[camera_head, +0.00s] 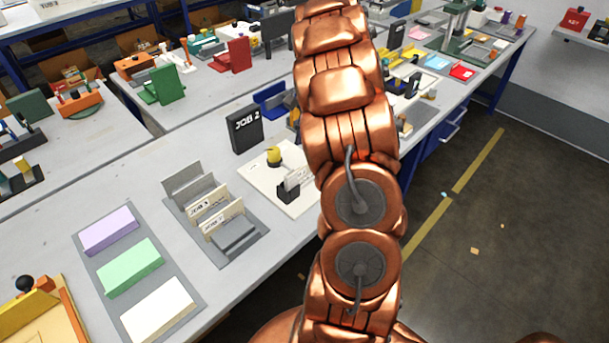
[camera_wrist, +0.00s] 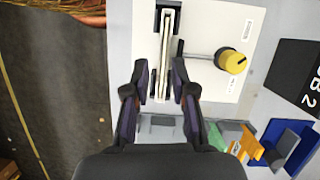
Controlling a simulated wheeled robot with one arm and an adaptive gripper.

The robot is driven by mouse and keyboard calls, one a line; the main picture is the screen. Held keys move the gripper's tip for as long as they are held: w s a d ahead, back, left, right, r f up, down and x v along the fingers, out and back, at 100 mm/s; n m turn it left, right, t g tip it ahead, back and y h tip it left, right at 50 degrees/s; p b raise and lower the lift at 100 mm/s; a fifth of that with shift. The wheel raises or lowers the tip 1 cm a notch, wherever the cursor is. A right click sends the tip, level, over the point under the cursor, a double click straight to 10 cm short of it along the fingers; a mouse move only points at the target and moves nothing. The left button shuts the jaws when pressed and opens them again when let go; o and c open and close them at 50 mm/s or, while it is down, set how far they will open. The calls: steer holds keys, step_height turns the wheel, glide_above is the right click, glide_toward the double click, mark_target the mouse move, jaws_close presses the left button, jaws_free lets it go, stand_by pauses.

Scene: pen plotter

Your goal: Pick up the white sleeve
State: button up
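A thin white sleeve (camera_wrist: 163,50) stands on edge in a dark holder on a white plate (camera_wrist: 205,20) with a yellow knob (camera_wrist: 231,60). In the head view the white sleeve (camera_head: 298,178) shows in the dark holder (camera_head: 287,195), partly hidden by my arm. In the wrist view my gripper (camera_wrist: 159,68) is open, with one dark finger on each side of the sleeve's near part. Narrow gaps seem to show between the fingers and the sleeve. The head view does not show my gripper, which my copper arm hides.
A black JOB 2 sign (camera_head: 245,130) stands behind the plate. A grey rack (camera_head: 250,250) with labelled cards lies to the left. Beyond it is a grey tray (camera_head: 193,312) with purple, green and white blocks. The table's front edge and floor are close to the plate.

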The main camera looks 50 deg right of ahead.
steer(key=m, duration=0.1)
glide_toward(305, 173)
steer(key=shift+s+d+r+t+y, duration=0.15)
steer(key=shift+d+r, duration=0.2)
steer(key=shift+r, duration=0.05)
steer(key=shift+s+d+r+t+y, duration=0.1)
steer(key=shift+d+r+t+y, duration=0.05)
steer(key=shift+d+r, duration=0.2)
steer(key=shift+d+f, duration=0.1)
steer(key=shift+f, duration=0.2)
steer(key=p+x, duration=0.2)
steer(key=x, duration=0.4)
steer(key=shift+f+p, duration=0.2)
steer(key=shift+p, duration=0.1)
steer(key=shift+p+x, duration=1.3)
steer(key=shift+x, duration=1.35)
steer(key=shift+w, duration=0.15)
steer(key=shift+r, duration=0.1)
steer(key=shift+c, duration=0.4)
jaws_close()
